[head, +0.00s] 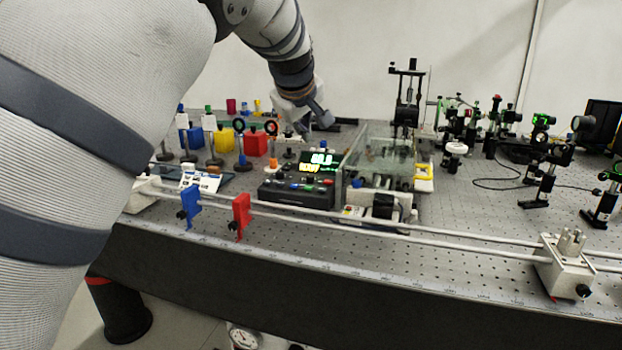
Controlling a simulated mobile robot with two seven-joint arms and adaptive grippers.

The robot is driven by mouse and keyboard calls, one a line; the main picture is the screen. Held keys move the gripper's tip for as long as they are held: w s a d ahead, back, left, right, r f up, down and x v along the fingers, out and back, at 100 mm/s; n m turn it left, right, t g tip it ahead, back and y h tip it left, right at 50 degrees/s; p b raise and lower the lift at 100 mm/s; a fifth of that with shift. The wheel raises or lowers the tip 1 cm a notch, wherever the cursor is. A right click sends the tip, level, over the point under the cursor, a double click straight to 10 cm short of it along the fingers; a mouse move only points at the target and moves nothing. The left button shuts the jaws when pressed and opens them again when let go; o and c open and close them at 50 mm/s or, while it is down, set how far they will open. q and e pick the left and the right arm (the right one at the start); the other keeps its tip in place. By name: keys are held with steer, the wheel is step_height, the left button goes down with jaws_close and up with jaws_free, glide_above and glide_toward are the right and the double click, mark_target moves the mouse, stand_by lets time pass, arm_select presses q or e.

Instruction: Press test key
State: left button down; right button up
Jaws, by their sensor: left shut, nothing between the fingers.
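A dark instrument (293,193) with a row of colored keys stands on the bench in the middle of the head view. Green and yellow readouts glow on its display (322,160). The keys, some blue, green and red, are too small for me to read labels, so I cannot tell which is the test key. My left gripper (322,119) is shut and empty. In the picture it shows above and behind the instrument's display, apart from the keys. My right gripper is not in view.
Two rails run along the bench front with a blue holder (190,204) and a red holder (241,215). A clear-walled box (375,155) stands right of the instrument. Colored blocks and posts stand to the left, optics mounts to the right.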

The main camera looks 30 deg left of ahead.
mark_target(304, 187)
arm_select(q)
steer(key=shift+s+d+f, duration=0.1)
steer(key=shift+s+f, duration=0.05)
steer(key=shift+f, duration=2)
steer(key=shift+s+f, duration=0.15)
steer(key=shift+f, duration=2)
steer(key=shift+f, duration=0.1)
steer(key=shift+f, duration=0.3)
steer(key=shift+f, duration=0.5)
steer(key=shift+r, duration=0.9)
steer(key=shift+r, duration=0.1)
steer(key=shift+r, duration=2.4)
